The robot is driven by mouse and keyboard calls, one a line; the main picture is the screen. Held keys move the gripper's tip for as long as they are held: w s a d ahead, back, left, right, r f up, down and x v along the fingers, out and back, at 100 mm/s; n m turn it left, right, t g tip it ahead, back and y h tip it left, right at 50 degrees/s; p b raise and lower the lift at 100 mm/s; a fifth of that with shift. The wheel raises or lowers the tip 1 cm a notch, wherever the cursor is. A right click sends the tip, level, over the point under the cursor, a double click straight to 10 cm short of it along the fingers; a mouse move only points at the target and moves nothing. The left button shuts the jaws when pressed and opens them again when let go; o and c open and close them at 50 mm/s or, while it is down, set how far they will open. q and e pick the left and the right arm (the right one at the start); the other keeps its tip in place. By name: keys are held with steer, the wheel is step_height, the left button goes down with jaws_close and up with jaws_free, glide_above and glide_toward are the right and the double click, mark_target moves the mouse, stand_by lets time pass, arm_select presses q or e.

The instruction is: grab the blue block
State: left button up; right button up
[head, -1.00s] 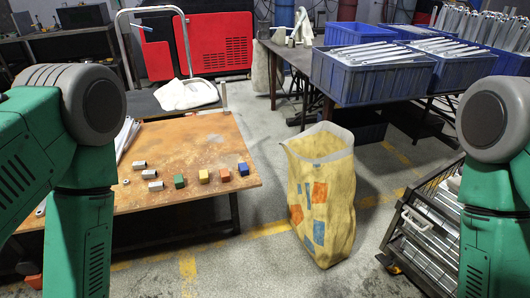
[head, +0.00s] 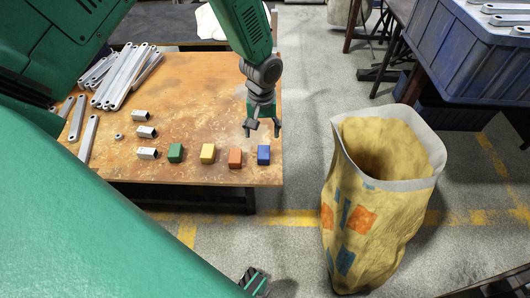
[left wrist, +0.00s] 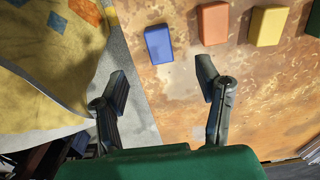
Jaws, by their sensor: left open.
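The blue block (head: 263,155) stands on the brown table near its front right corner, at the right end of a row of coloured blocks. My left gripper (head: 262,130) is open and empty, pointing down just behind the blue block in the head view. In the left wrist view the blue block (left wrist: 158,44) lies beyond the two spread fingertips (left wrist: 162,80), roughly in line with the gap between them and not touching them. Part of what looks like my right gripper (head: 255,282) shows low in the head view; its jaws are unclear.
Orange (head: 235,158), yellow (head: 208,153) and green (head: 175,153) blocks stand left of the blue one. Small metal pieces (head: 146,132) and long brackets (head: 128,75) lie further left. A tall open yellow bag (head: 350,235) stands right of the table (head: 200,95).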

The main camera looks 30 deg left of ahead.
mark_target(264, 154)
arm_select(q)
step_height(264, 154, down, 8)
steer(key=shift+s+r+b, duration=0.1)
steer(key=shift+r+b, duration=0.1)
steer(key=shift+b, duration=0.9)
steer(key=f+b, duration=0.1)
steer(key=f, duration=0.2)
steer(key=f+b, duration=0.1)
steer(key=f, duration=0.1)
steer(key=shift+w+d+f+b, duration=0.1)
steer(key=shift+w+f+b, duration=0.05)
steer(key=shift+w+b, duration=0.15)
steer(key=c, duration=1.3)
